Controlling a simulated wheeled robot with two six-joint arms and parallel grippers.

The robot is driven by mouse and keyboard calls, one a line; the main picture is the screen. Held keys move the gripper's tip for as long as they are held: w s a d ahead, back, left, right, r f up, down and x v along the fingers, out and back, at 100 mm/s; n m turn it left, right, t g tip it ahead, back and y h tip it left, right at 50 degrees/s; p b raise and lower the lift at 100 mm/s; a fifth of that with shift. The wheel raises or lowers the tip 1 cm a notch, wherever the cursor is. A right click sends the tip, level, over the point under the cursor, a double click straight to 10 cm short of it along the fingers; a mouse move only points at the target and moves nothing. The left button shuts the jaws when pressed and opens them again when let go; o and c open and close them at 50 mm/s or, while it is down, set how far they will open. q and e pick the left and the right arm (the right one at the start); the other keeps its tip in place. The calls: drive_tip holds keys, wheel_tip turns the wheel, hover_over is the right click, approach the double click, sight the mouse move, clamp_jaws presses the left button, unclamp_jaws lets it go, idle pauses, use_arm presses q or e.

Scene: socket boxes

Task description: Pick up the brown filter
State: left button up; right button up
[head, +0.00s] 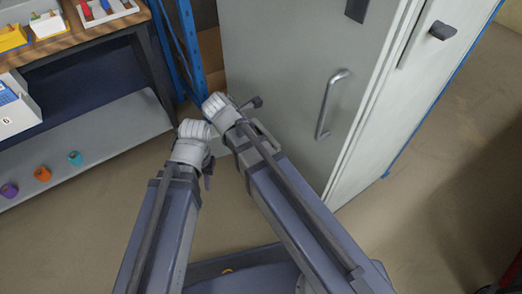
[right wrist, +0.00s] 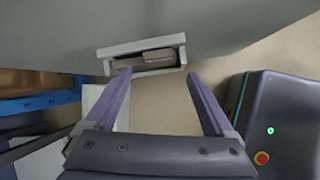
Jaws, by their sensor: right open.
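In the right wrist view, two flat brown pieces lie in a shallow light grey holder (right wrist: 184,50); the brown filter (right wrist: 158,55) may be one of them, but I cannot tell for sure. My right gripper (right wrist: 162,75) is open and empty, its two fingers spread below the holder and apart from the brown pieces. In the head view, my left gripper (head: 208,172) hangs at the end of the left arm over the floor, and its jaws are too small to read. I see no clear brown filter in the head view.
A tall grey cabinet (head: 285,70) with a handle (head: 328,105) stands close to the right arm. A blue rack post (head: 190,50) is behind the wrists. A workbench at left has bins on top and orange, purple and teal spools on its lower shelf (head: 100,135). Floor is free between.

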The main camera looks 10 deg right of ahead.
drive_tip(key=shift+w+a+r+n, duration=0.1)
drive_tip(key=shift+w+a+n, duration=0.1)
drive_tip(key=shift+n, duration=0.4)
drive_tip(key=b+x, duration=0.6)
drive_tip(key=x, duration=0.1)
drive_tip(key=shift+d+f+b, duration=0.15)
drive_tip(key=shift+f+b, duration=0.2)
drive_tip(key=shift+b, duration=0.05)
drive_tip(key=c, duration=1)
drive_tip(key=shift+r, duration=0.15)
wheel_tip(320, 180, up, 18)
drive_tip(key=p, duration=1.8)
drive_tip(key=shift+s, duration=0.1)
drive_tip(key=shift+c, duration=0.2)
